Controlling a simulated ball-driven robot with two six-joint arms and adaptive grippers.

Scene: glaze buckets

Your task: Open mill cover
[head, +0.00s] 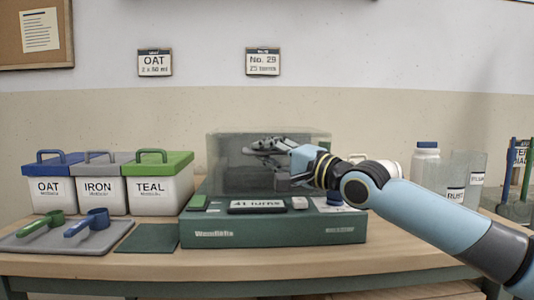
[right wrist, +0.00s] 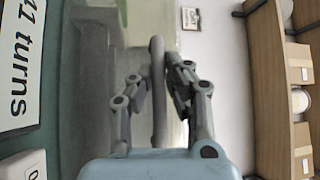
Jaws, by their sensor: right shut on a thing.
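The mill has a green base (head: 275,233) on the table, with a display reading "41 turns" (head: 257,206) on its top. A smoky see-through cover (head: 228,172) stands over the back of the base and looks lowered. My right gripper (head: 264,147) reaches in from the right to the upper part of the cover. In the right wrist view its fingers (right wrist: 159,72) are shut on a grey bar-like handle (right wrist: 159,115), one finger on each side. The handle's joint with the cover is hard to make out. My left gripper is not in view.
Lidded buckets OAT (head: 50,190), IRON (head: 98,190) and TEAL (head: 157,190) stand left of the mill. A grey tray (head: 65,243) with two scoops lies before them. A white bottle (head: 426,160) and glass containers (head: 466,172) stand at the right, behind my arm.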

